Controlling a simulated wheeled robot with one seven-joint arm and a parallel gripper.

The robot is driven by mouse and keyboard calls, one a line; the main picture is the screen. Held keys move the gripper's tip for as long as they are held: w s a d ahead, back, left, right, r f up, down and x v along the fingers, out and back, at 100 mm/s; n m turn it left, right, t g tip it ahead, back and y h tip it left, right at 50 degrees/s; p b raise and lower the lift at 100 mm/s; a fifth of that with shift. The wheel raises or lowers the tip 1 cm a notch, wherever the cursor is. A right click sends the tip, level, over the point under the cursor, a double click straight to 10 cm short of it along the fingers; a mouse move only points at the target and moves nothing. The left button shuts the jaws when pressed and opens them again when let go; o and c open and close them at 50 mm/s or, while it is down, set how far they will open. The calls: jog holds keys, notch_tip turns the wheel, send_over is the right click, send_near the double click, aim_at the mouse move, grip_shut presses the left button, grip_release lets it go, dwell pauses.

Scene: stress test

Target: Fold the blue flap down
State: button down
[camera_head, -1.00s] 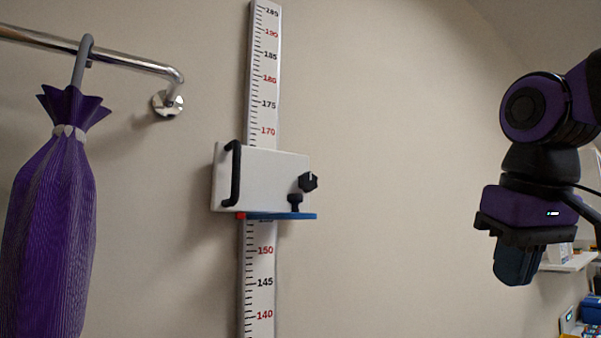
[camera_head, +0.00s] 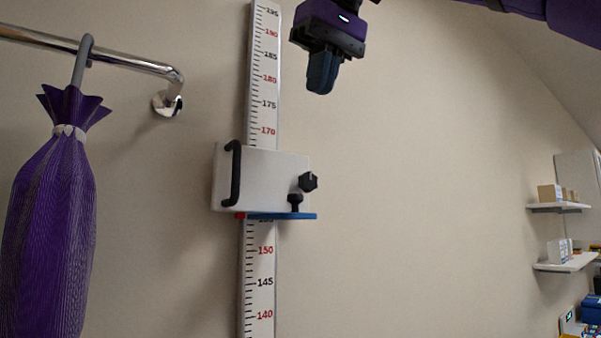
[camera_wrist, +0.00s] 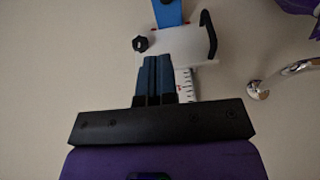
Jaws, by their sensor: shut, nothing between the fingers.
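The blue flap (camera_head: 281,216) shows nearly edge-on as a thin strip along the bottom of a white slider block (camera_head: 262,165) on the wall ruler. A small red part sits at its left end. In the wrist view the flap (camera_wrist: 168,12) is a blue strip beyond the block (camera_wrist: 190,44); its far end is cut off by the frame. My gripper (camera_head: 321,84) is shut and empty, fingers down, above and right of the block and apart from it. In the wrist view the fingers (camera_wrist: 158,66) cover part of the block and ruler.
The ruler (camera_head: 262,105) runs up the wall. The block carries a black handle (camera_head: 234,174) and a black knob (camera_head: 308,182). At left, a purple closed umbrella-like bundle (camera_head: 55,220) hangs from a chrome rail (camera_head: 120,62). Shelves (camera_head: 568,264) stand far right; the wall between is bare.

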jog(key=shift+s+a+r, duration=0.2)
jog(key=shift+a+r, duration=0.05)
jog(key=shift+a, duration=0.05)
jog(key=x, duration=1.2)
jog(key=shift+s+d+f, duration=0.15)
jog(key=shift+s+f, duration=0.2)
jog(key=shift+f, duration=0.75)
jog(key=shift+f, duration=0.1)
